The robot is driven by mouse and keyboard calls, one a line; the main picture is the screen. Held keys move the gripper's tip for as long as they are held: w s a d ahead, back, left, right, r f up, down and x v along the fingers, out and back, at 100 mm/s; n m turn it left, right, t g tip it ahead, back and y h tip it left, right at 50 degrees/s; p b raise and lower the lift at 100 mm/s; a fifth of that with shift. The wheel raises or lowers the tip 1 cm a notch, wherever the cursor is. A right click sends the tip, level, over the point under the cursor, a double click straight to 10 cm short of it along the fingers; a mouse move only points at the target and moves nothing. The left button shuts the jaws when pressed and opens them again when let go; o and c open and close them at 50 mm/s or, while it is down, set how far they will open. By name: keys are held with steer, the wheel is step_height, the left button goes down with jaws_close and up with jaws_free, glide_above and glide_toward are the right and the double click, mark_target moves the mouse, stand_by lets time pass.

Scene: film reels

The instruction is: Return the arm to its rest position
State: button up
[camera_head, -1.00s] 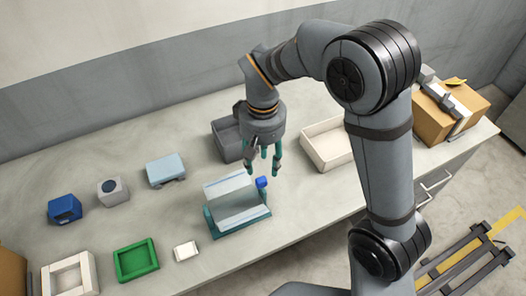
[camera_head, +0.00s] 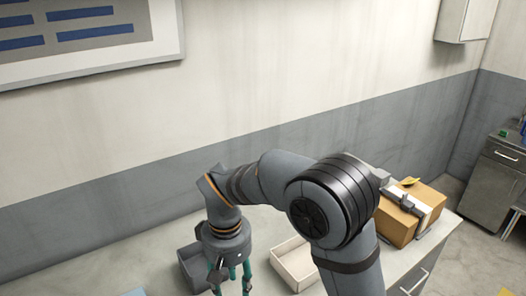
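My arm is bent above the bench, with its wrist pointing down near the bottom edge of the camera_head view. My gripper (camera_head: 232,284) has teal fingers that stand apart, with nothing seen between them. The fingertips are at or below the picture's bottom edge. The gripper hangs in front of a dark grey bin (camera_head: 188,262), which it partly covers, and to the left of a shallow whitish tray (camera_head: 283,273).
A brown cardboard box (camera_head: 395,224) with a grey and white object on top stands at the bench's right end. A pale wall with a grey lower band is behind. A grey drawer cabinet (camera_head: 497,180) is far right. Most of the bench lies below the picture.

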step_height(320, 180, down, 11)
steer(key=shift+f, duration=0.1)
steer(key=shift+s+a, duration=0.15)
steer(key=shift+a, duration=0.1)
steer(key=shift+s+a, duration=0.2)
steer(key=shift+w, duration=0.1)
